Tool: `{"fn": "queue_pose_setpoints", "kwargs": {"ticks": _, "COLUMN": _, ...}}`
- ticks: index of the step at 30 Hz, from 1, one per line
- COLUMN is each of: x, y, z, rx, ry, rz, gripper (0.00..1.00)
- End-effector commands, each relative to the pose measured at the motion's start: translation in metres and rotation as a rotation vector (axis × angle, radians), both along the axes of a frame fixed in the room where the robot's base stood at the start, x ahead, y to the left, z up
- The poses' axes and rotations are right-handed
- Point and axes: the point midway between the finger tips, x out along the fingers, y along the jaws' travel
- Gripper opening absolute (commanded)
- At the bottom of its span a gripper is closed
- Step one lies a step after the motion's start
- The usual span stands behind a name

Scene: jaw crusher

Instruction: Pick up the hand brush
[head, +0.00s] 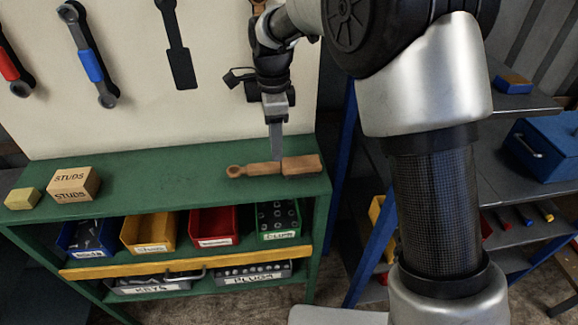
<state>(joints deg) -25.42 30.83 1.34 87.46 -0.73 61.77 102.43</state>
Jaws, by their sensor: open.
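The hand brush (300,164) lies on the green bench top near its right end. Its brown wooden handle points left and ends in a round knob with a hole. The block-like head is at the right. My gripper (277,158) points down at the brush from above, its finger overlapping the brush's middle in the picture. The jaws are open. Only one finger shows clearly, and I cannot tell whether it touches the brush or stands behind it.
A box marked STUDS (74,184) and a small yellowish block (22,198) stand on the bench's left. Labelled bins, including a yellow one (150,232), sit below. A pegboard with wrenches (88,62) rises behind. A blue toolbox (545,148) stands on shelves at right.

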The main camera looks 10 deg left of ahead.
Motion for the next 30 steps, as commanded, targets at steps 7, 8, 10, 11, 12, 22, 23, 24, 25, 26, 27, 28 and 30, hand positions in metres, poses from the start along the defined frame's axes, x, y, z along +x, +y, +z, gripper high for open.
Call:
{"fn": "queue_pose_setpoints", "kwargs": {"ticks": 7, "x": 0.0, "y": -0.001, "z": -0.029, "rx": -0.001, "ry": 0.001, "rz": 0.0, "gripper": 0.44}}
{"fn": "queue_pose_setpoints", "kwargs": {"ticks": 8, "x": 0.0, "y": -0.001, "z": -0.03, "rx": -0.001, "ry": 0.0, "rz": 0.0, "gripper": 0.44}}
{"fn": "queue_pose_setpoints", "kwargs": {"ticks": 10, "x": 0.0, "y": -0.001, "z": -0.035, "rx": -0.001, "ry": 0.0, "rz": 0.0, "gripper": 0.44}}
{"fn": "queue_pose_setpoints", "kwargs": {"ticks": 11, "x": 0.0, "y": -0.001, "z": -0.038, "rx": -0.001, "ry": 0.001, "rz": 0.0, "gripper": 0.44}}
{"fn": "queue_pose_setpoints", "kwargs": {"ticks": 12, "x": 0.0, "y": -0.001, "z": -0.043, "rx": -0.003, "ry": 0.002, "rz": 0.0, "gripper": 0.44}}
{"fn": "queue_pose_setpoints", "kwargs": {"ticks": 22, "x": 0.001, "y": 0.0, "z": -0.082, "rx": -0.001, "ry": 0.0, "rz": 0.001, "gripper": 0.44}}
{"fn": "queue_pose_setpoints", "kwargs": {"ticks": 23, "x": 0.001, "y": 0.0, "z": -0.082, "rx": -0.001, "ry": 0.0, "rz": 0.001, "gripper": 0.44}}
{"fn": "queue_pose_setpoints", "kwargs": {"ticks": 24, "x": 0.001, "y": 0.0, "z": -0.082, "rx": -0.001, "ry": -0.001, "rz": 0.001, "gripper": 0.44}}
{"fn": "queue_pose_setpoints", "kwargs": {"ticks": 25, "x": 0.001, "y": 0.0, "z": -0.082, "rx": -0.001, "ry": -0.001, "rz": 0.001, "gripper": 0.44}}
{"fn": "queue_pose_setpoints", "kwargs": {"ticks": 26, "x": 0.001, "y": 0.0, "z": -0.082, "rx": -0.001, "ry": -0.001, "rz": 0.001, "gripper": 0.44}}
{"fn": "queue_pose_setpoints", "kwargs": {"ticks": 27, "x": 0.001, "y": 0.0, "z": -0.082, "rx": -0.001, "ry": -0.001, "rz": 0.001, "gripper": 0.44}}
{"fn": "queue_pose_setpoints", "kwargs": {"ticks": 28, "x": 0.001, "y": 0.0, "z": -0.082, "rx": -0.001, "ry": -0.001, "rz": 0.001, "gripper": 0.44}}
{"fn": "queue_pose_setpoints", "kwargs": {"ticks": 30, "x": 0.001, "y": 0.0, "z": -0.082, "rx": -0.001, "ry": -0.001, "rz": 0.001, "gripper": 0.34}}
